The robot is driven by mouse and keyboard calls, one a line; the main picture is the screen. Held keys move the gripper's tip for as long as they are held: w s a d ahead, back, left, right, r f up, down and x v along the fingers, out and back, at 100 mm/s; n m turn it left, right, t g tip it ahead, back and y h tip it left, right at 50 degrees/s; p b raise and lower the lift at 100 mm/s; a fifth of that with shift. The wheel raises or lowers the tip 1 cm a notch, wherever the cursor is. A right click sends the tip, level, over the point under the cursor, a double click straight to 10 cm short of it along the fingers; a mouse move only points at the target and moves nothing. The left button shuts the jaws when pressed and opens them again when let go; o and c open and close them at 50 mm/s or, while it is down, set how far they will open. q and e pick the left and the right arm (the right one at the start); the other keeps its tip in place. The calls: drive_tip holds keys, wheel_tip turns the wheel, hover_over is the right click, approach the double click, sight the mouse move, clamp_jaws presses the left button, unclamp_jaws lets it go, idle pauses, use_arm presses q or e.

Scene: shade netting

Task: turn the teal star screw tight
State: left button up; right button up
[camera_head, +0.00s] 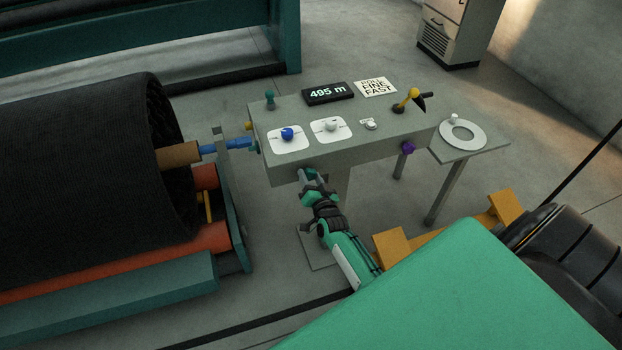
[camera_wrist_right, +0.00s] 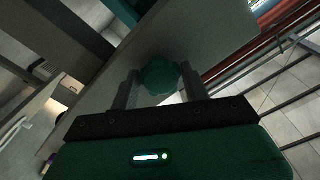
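The teal star screw (camera_wrist_right: 160,76) shows in the right wrist view as a dark teal knob on the grey console's face. My right gripper (camera_wrist_right: 160,88) has one finger on each side of the screw, and both fingers appear to touch it. My left gripper is not in view.
The console top carries a blue knob (camera_head: 287,133), a white knob (camera_head: 331,125), a display (camera_head: 328,93) and a yellow lever (camera_head: 410,99). A purple knob (camera_head: 407,147) is on its front right. A black netting roll (camera_head: 85,175) stands to the left.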

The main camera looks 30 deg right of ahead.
sight(310, 177)
drive_tip(key=shift+o, duration=0.9)
drive_tip(key=shift+p+v, duration=0.65)
drive_tip(key=shift+v, duration=0.55)
drive_tip(key=shift+p+v, duration=0.45)
drive_tip(key=shift+v, duration=0.9)
drive_tip(key=o, duration=0.5)
drive_tip(key=shift+o, duration=0.2)
